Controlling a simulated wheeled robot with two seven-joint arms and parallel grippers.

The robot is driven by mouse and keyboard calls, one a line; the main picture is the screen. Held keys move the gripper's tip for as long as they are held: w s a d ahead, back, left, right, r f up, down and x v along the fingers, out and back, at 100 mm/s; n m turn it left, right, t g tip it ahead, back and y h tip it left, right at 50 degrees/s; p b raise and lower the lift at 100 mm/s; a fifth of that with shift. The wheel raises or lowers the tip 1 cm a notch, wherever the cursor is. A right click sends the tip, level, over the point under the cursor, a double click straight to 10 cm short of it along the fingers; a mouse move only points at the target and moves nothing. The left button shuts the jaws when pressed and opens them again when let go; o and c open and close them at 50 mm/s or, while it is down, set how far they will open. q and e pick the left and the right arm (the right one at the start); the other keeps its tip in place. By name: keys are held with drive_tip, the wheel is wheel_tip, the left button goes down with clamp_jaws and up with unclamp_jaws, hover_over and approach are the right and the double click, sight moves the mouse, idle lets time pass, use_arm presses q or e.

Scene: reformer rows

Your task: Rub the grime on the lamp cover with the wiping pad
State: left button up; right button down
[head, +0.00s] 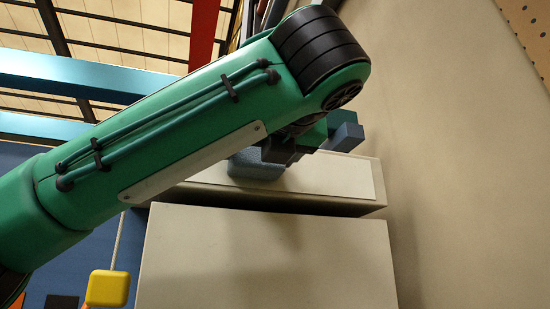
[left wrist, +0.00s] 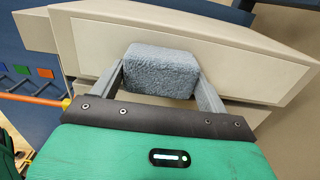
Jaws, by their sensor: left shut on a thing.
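The wiping pad is a fuzzy blue-grey block (left wrist: 160,70). In the left wrist view it sits between the two grey fingers of my left gripper (left wrist: 160,78), which is shut on it. In the head view part of the pad (head: 250,165) shows below my green arm, beside the dark finger parts of my left gripper (head: 312,143). The pad is against or just in front of a cream housing with a paler front panel (head: 330,178), which looks like the lamp cover. I cannot tell whether they touch. I see no grime; the pad and arm hide part of the panel. My right gripper is not in view.
A large cream box (head: 260,260) stands below the housing. A plain wall (head: 460,160) rises close on the right. A yellow block (head: 108,288) hangs on a pale rod at lower left. Blue beams (head: 80,75) cross at upper left.

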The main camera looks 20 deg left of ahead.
use_arm(q)
drive_tip(key=shift+b+v, duration=1.75)
drive_tip(key=shift+v, duration=1.2)
drive_tip(key=shift+d, duration=0.1)
drive_tip(key=b+v, duration=0.1)
drive_tip(key=v, duration=0.2)
drive_tip(key=shift+w, duration=0.15)
